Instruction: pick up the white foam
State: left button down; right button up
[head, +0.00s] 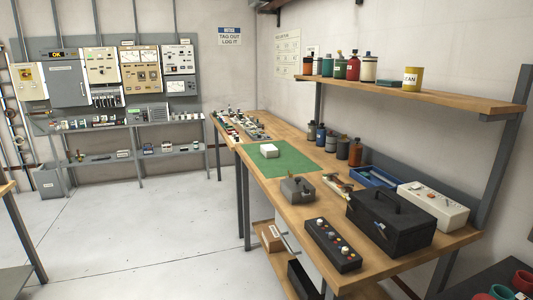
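A small white block (269,151), which looks like the white foam, lies on a green mat (290,164) on the wooden workbench to the right of centre. Its top and near sides show, and nothing covers it. Neither of my grippers is in the head view, and nothing is touching the block.
On the bench nearer me stand a grey case (297,190), a black button box (332,245), a black toolbox (391,222) and a white device (433,205). Bottles line the wall. A shelf (430,92) overhangs the bench. The floor (150,235) to the left is clear.

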aim_at(269, 151)
jog(key=i+j+z, duration=0.1)
jog(key=z, duration=0.6)
jog(key=i+j+z, duration=0.3)
jog(key=j+z, duration=0.35)
jog(key=i+j+z, duration=0.1)
jog(key=j, duration=0.25)
jog(key=i+j, duration=0.1)
jog(key=j, duration=0.25)
jog(key=i+j+z, duration=0.15)
jog(key=j, duration=0.15)
jog(key=i+j, duration=0.1)
jog(key=j, duration=0.6)
jog(key=i+j, duration=0.1)
jog(key=j, duration=0.65)
jog(key=i+j+z, duration=0.1)
jog(key=j, duration=0.6)
